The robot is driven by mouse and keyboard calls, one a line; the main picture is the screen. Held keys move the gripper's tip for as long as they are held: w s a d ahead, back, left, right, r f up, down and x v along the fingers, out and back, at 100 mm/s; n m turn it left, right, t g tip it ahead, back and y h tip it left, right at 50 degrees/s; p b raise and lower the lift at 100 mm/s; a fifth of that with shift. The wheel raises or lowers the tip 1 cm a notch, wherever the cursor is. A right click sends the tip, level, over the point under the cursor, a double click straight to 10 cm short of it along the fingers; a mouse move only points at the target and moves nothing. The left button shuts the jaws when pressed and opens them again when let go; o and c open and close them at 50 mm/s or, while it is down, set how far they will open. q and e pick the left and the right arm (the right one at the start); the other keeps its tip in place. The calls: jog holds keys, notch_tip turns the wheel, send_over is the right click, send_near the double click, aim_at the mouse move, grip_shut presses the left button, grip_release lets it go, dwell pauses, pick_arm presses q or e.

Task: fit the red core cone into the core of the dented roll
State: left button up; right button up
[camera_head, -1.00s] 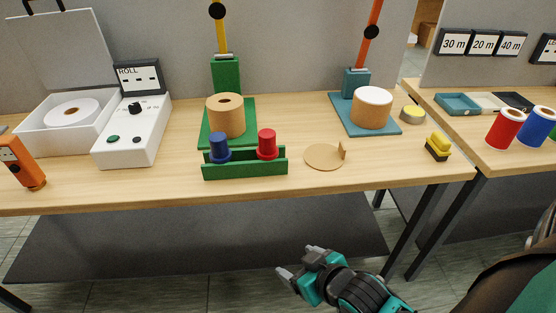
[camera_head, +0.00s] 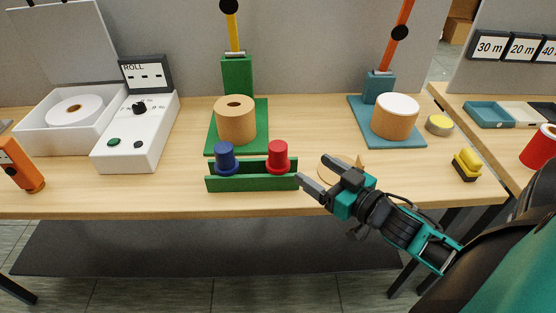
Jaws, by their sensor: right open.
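The red core cone (camera_head: 278,156) stands upright in the green rack (camera_head: 252,183), to the right of a blue cone (camera_head: 225,157). A brown roll (camera_head: 236,124) with a dark core hole on top stands on a green base behind the rack. A brown roll with a white top (camera_head: 395,117) stands on a teal base at the right. I cannot make out a dent on either roll. My right gripper (camera_head: 314,172) is open and empty, its fingertips just right of the rack and red cone. My left gripper is not in view.
A brown disc (camera_head: 336,171) lies partly hidden behind my right gripper. A yellow-and-black block (camera_head: 466,165) and a small yellow-topped tin (camera_head: 439,124) are at the right. A white control box (camera_head: 135,140) and a white tray (camera_head: 38,136) holding a roll stand at the left.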

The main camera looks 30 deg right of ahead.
aim_at(271, 143)
jog(key=shift+w+a+r+n+y, duration=0.3)
jog(key=shift+w+a, duration=0.35)
jog(key=shift+w, duration=1.4)
jog(key=shift+w+a+r+n+y, duration=0.1)
jog(key=shift+w+a+y, duration=0.4)
jog(key=shift+w, duration=1.5)
jog(key=shift+w+a+r+n+y, duration=0.2)
jog(key=shift+w+a, duration=0.6)
jog(key=shift+w, duration=1.25)
jog(key=shift+c, duration=0.3)
jog(key=c, duration=1.1)
